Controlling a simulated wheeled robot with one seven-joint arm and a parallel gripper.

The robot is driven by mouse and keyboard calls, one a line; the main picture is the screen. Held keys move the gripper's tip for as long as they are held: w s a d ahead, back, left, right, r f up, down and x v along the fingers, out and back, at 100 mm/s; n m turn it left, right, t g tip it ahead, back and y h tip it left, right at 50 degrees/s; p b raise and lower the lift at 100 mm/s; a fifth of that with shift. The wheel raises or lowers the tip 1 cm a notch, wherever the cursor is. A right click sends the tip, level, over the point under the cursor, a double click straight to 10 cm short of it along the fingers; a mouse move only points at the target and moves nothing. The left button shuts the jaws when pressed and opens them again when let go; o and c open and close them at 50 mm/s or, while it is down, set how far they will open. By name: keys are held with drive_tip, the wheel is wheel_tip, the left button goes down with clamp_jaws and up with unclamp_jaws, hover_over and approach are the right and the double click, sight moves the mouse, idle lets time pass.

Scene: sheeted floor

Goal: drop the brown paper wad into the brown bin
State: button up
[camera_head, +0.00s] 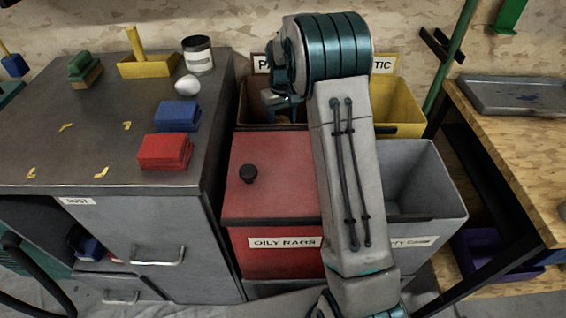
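The brown bin (250,108) stands against the back wall, behind the red bin, and its right part is hidden by my arm. Its sign is partly covered; a "P" shows. My gripper (284,112) points down at the mouth of the brown bin, mostly hidden below my wrist. I cannot tell whether its fingers are open or shut, or whether they hold anything. I see no brown paper wad. A whitish rounded lump (187,85) lies on the grey cabinet top.
The red lidded bin (270,180) marked "OILY RAGS", the grey bin (430,200) and the yellow bin (405,105) stand close by. The grey cabinet (60,160) at left carries blocks, a can and a yellow tray. A wooden bench (515,150) is at right.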

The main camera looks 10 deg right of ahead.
wheel_tip(320, 180, down, 16)
drive_tip(key=b, duration=0.2)
drive_tip(key=shift+r+b, duration=0.25)
drive_tip(key=shift+b, duration=0.05)
drive_tip(key=shift+f+b, duration=0.35)
drive_tip(key=shift+f, duration=0.25)
drive_tip(key=o, duration=1)
drive_tip(key=shift+c, duration=0.2)
wheel_tip(320, 180, up, 13)
drive_tip(key=p, duration=0.3)
drive_tip(key=shift+r, duration=0.15)
